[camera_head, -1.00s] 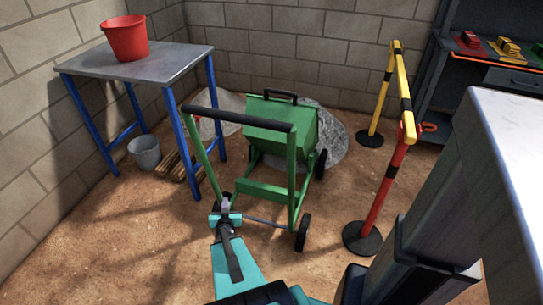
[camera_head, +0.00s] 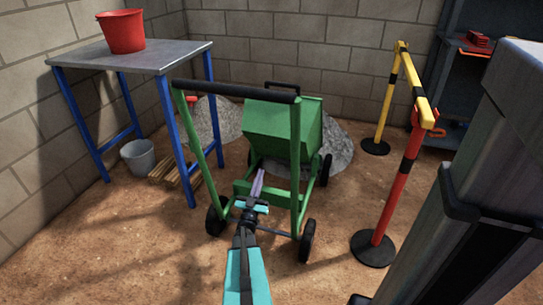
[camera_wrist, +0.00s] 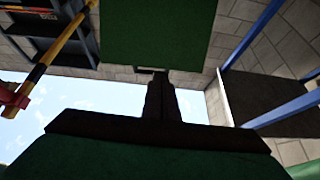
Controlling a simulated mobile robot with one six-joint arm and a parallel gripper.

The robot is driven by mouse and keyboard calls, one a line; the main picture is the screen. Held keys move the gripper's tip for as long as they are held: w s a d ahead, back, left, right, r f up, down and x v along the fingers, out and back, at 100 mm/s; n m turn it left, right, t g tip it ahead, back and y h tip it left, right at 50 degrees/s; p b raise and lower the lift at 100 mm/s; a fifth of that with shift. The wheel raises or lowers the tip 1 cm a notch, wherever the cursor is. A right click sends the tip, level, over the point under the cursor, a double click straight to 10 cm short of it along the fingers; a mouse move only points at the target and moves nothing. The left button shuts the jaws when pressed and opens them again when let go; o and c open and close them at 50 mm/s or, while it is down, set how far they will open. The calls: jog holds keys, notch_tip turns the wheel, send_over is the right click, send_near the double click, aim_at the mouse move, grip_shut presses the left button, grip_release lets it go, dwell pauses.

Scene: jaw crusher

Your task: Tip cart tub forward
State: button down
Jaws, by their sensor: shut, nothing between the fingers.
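The green cart (camera_head: 243,187) stands mid-floor on black wheels, its black push handle (camera_head: 235,91) towards me. Its green tub (camera_head: 283,125) sits at the far end with a small black handle (camera_head: 283,86) on top. Whether the tub has tilted is unclear. My gripper (camera_head: 260,177) is shut and empty, between the cart's uprights just above the crossbar, pointing at the tub's lower side. In the wrist view, my dark gripper (camera_wrist: 155,78) points at a green panel (camera_wrist: 155,30), probably the tub. Contact cannot be told.
A metal table (camera_head: 135,56) with a red bucket (camera_head: 122,32) stands left; a grey bucket (camera_head: 138,157) is beneath it. A yellow-black and red-black barrier (camera_head: 400,160) stands right. Gravel piles (camera_head: 213,120) lie behind the cart, near the block wall.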

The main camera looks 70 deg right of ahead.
jog(key=shift+s+d+r+m+g+h+b, duration=0.1)
jog(key=shift+s+d+m+g+h+b, duration=0.1)
jog(key=shift+s+g+h+b, duration=0.15)
jog(key=shift+s+d+r+m+g+h+b, duration=0.1)
jog(key=shift+s+m+g+h+b, duration=0.15)
jog(key=shift+s+b, duration=0.1)
jog(key=b, duration=0.4)
send_near(274, 137)
jog(key=shift+f+x, duration=0.25)
jog(key=shift+x, duration=2.4)
jog(key=shift+d+r, duration=0.35)
jog(key=shift+d, duration=0.25)
jog(key=shift+x, duration=1)
jog(key=shift+a+r, duration=0.1)
jog(key=shift+r, duration=0.05)
jog(key=shift+a, duration=0.1)
